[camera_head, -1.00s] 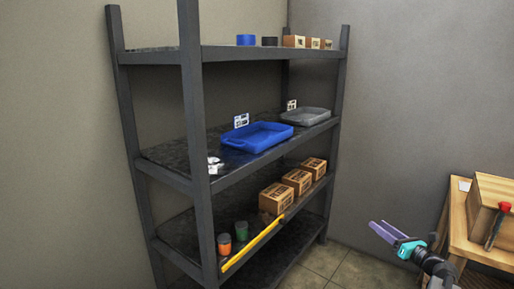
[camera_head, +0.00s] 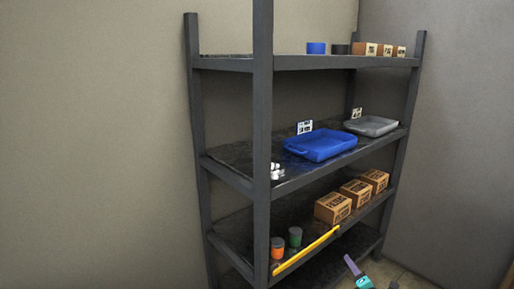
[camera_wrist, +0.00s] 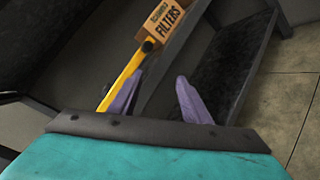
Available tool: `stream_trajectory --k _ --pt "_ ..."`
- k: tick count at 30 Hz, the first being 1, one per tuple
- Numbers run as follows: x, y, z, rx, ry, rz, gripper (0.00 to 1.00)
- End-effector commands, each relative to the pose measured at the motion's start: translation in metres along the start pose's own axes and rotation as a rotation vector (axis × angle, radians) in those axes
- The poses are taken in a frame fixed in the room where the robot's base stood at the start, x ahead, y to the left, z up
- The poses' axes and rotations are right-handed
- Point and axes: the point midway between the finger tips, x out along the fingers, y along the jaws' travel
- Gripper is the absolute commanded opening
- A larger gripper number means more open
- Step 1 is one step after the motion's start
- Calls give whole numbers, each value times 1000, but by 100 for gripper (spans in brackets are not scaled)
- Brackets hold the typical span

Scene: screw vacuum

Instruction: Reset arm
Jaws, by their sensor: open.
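My gripper (camera_wrist: 155,98) shows in the wrist view with its two purple fingers apart and nothing between them. In the head view only its purple finger and teal body (camera_head: 357,272) show at the bottom edge, to the right of the shelf's lower front. The rest of my arm is out of the head view. In the wrist view a filter box (camera_wrist: 163,20) and the yellow strip (camera_wrist: 122,75) on the shelf edge lie beyond the fingers. I cannot tell any contact with them.
The dark shelf rack (camera_head: 262,150) holds a blue tray (camera_head: 320,147), a grey tray (camera_head: 371,126), small white parts (camera_head: 277,171), several cardboard boxes (camera_head: 333,208), an orange container (camera_head: 277,248) and a green container (camera_head: 295,237). Floor (camera_wrist: 290,85) shows right of the rack.

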Motion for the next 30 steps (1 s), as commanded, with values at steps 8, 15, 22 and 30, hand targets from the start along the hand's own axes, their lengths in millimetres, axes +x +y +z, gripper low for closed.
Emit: stream_trajectory --k 8,15,22,30 --pt "0 -24 -98 268 8 -189 43" --pt "-30 -63 -185 521 -14 -431 43" --pt "-85 -105 -257 742 -78 -705 43" --pt "-172 -146 -320 974 -219 -1044 43"
